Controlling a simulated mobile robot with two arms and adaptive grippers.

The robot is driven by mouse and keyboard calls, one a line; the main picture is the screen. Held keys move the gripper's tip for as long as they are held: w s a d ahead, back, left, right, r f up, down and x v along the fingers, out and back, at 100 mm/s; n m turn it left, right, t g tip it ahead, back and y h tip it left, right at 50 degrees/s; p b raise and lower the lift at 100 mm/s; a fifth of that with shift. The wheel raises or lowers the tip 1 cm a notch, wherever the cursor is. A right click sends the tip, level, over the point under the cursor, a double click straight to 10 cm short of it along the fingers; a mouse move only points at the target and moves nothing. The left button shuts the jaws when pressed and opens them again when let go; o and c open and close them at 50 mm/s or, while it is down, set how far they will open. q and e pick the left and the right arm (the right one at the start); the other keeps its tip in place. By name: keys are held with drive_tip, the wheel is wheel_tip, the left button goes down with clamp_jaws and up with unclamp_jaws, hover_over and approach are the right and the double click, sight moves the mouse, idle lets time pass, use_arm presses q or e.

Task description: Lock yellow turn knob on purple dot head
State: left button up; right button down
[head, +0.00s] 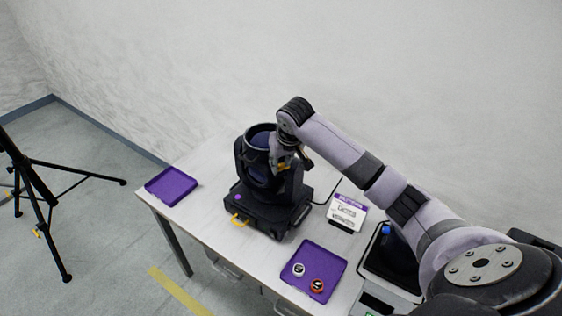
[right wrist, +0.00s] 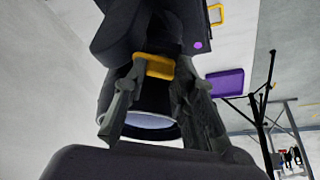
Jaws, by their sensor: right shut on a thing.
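The black moving head light (head: 262,195) stands on the table, with a purple dot (head: 238,197) on its base. The dot also shows in the right wrist view (right wrist: 198,45). The yellow turn knob (right wrist: 155,66) is on the side of the head, and a little of it shows in the head view below my wrist. My right gripper (right wrist: 158,75) is shut on the yellow knob, with one finger on each side of it. In the head view my right gripper (head: 284,162) partly covers the knob. My left gripper is in neither view.
A yellow handle (head: 239,219) sticks out of the base. An empty purple tray (head: 171,186) lies at the table's left end. Another purple tray (head: 321,262) holds two small round pieces. A sign (head: 346,211) stands right of the light. A black tripod (head: 45,190) stands left.

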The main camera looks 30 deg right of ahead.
drive_tip(key=shift+d, duration=0.1)
drive_tip(key=n+y, duration=0.1)
drive_tip(key=n, duration=0.1)
drive_tip(key=n+y, duration=0.1)
drive_tip(key=n, duration=0.2)
drive_tip(key=shift+d, duration=0.2)
drive_tip(key=n+y, duration=0.1)
drive_tip(key=n, duration=0.1)
drive_tip(key=n+y, duration=0.1)
drive_tip(key=n, duration=0.2)
drive_tip(key=shift+w+d+r+g, duration=0.1)
drive_tip(key=shift+w+d+g, duration=0.05)
drive_tip(key=shift+g, duration=0.25)
drive_tip(key=n+g+y, duration=0.1)
drive_tip(key=n, duration=0.3)
drive_tip(key=shift+w+d+b, duration=0.1)
drive_tip(key=shift+w+b, duration=0.05)
drive_tip(key=shift+b, duration=0.25)
drive_tip(key=shift+w+n+g+b, duration=0.1)
drive_tip(key=shift+n+g+b, duration=0.7)
drive_tip(key=shift+n, duration=1.1)
drive_tip(key=c, duration=1.3)
unclamp_jaws()
